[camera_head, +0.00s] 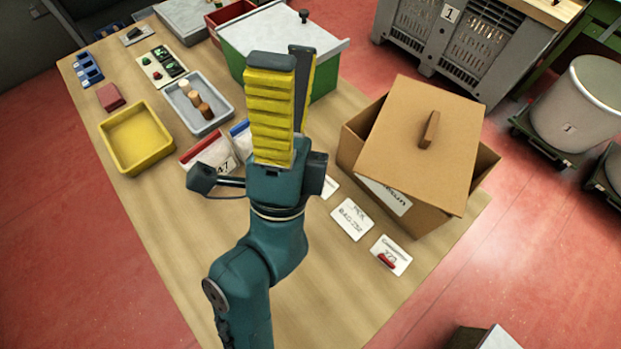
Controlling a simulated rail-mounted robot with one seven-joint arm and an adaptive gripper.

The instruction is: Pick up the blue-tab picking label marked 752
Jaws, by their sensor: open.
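My gripper (286,62), with yellow ribbed fingers, is raised over the middle of the table; it is open and I see nothing held. A white card (351,219) with handwriting, seemingly ending in 752, lies on the table right of my wrist, in front of the cardboard box; I see no blue tab on it. Another white card (331,187) is partly hidden behind my wrist, its marking and tab not readable. A third card (391,254) with a red tab lies nearer the table's right edge.
A cardboard box (361,144) with a tilted lid stands on the right. A red-topped bag (211,155) and a partly hidden blue-topped bag (238,131) lie left of my gripper. A yellow tray (108,141) and grey tray (184,112) with corks stand farther left. The front table is clear.

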